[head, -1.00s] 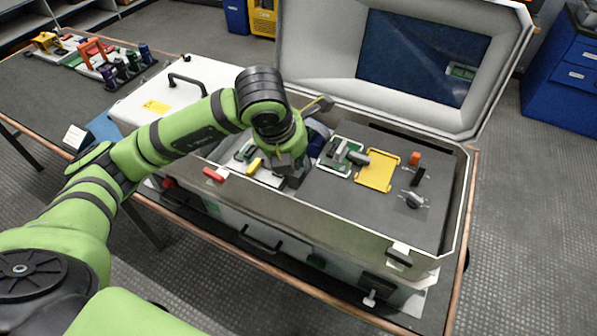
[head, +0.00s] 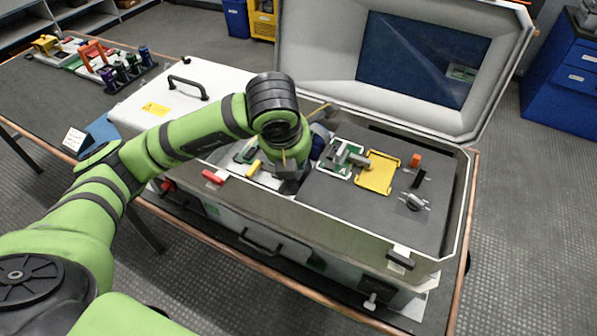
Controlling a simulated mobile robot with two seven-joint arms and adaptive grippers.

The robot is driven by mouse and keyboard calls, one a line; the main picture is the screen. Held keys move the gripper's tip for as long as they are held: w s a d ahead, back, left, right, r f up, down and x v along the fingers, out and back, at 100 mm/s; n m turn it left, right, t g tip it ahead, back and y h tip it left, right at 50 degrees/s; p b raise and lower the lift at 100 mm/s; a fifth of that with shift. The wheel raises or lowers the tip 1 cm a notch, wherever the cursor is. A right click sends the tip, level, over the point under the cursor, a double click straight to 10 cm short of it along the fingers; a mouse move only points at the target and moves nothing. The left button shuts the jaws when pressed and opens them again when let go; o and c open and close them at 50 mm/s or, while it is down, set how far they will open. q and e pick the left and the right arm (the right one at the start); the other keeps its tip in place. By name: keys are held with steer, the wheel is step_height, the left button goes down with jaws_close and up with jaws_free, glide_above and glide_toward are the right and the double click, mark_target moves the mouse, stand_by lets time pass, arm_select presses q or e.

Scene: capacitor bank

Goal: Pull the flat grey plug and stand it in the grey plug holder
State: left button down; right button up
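My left gripper (head: 289,180) points down into the open case, just left of its dark panel. Its fingers are small, dark and partly hidden by my wrist, so I cannot tell whether they hold anything. A grey block-like piece (head: 343,153) sits on a green-and-white board on the panel, right of the gripper and apart from it; I cannot tell whether it is the flat grey plug. A rack of coloured holders (head: 118,70) stands on the table at the far left; no grey plug holder can be made out there. My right gripper is not in view.
The case (head: 452,215) has high walls and a raised lid (head: 330,75) behind. A yellow frame (head: 378,173), an orange block (head: 415,160) and a grey knob (head: 414,201) are on the panel. Red (head: 212,177) and yellow (head: 253,168) handles are left of the gripper.

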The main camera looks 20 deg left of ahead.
arm_select(q)
steer(key=shift+f+b, duration=0.1)
steer(key=shift+b, duration=0.2)
steer(key=shift+d+m+h+b, duration=0.1)
steer(key=shift+m+h+b, duration=0.2)
steer(key=shift+m+b, duration=0.3)
stand_by(0.5)
steer(key=shift+b, duration=0.5)
steer(key=shift+s+f+b, duration=0.1)
steer(key=shift+f+b, duration=0.95)
steer(key=shift+b, duration=0.15)
stand_by(0.3)
